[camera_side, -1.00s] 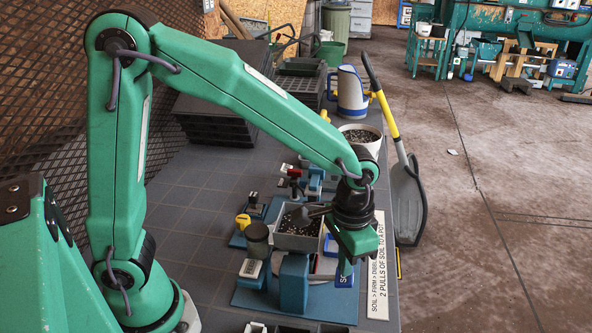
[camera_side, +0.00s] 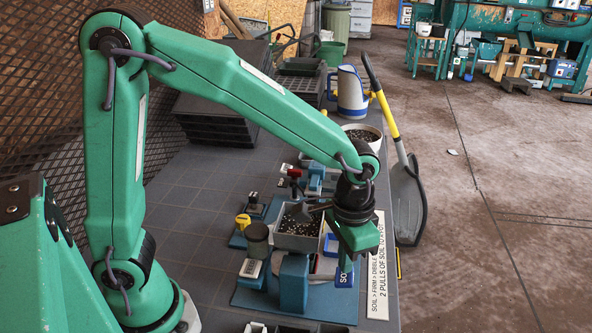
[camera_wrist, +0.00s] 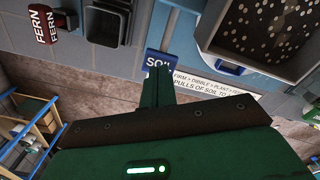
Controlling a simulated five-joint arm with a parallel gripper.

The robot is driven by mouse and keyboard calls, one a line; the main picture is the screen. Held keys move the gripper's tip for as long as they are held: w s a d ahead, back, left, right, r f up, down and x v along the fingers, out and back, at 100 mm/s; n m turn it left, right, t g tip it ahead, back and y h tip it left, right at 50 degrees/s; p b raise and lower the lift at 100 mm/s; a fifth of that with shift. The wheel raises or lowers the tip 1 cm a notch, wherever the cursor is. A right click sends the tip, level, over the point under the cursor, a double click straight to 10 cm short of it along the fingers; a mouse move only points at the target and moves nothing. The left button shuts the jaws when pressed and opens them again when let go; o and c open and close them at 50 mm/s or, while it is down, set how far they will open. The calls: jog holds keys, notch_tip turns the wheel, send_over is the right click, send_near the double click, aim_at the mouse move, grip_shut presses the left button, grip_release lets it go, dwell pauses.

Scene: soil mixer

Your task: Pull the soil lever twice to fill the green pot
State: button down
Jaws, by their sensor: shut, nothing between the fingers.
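The blue SOIL tag (camera_side: 344,277) is at the front right of the mixer, just below my gripper (camera_side: 347,262) in the side view. In the wrist view the SOIL tag (camera_wrist: 159,61) is right at the tips of my shut, empty gripper (camera_wrist: 158,72); I cannot tell whether they touch. The lever itself is not clearly visible. The grey soil hopper (camera_side: 299,243), with dark speckled soil in it, sits beside my gripper; it also shows at the upper right of the wrist view (camera_wrist: 232,62). I cannot make out the green pot in either view.
A teal post (camera_side: 293,285) stands on the blue base left of my gripper. A dark cup (camera_side: 257,237) is farther left. A FERN tag (camera_wrist: 46,24) shows in the wrist view.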

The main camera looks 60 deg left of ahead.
jog(key=shift+f, duration=0.3)
jog(key=shift+f, duration=1.9)
jog(key=shift+r, duration=2.2)
jog(key=shift+r, duration=0.15)
jog(key=shift+r, duration=2.35)
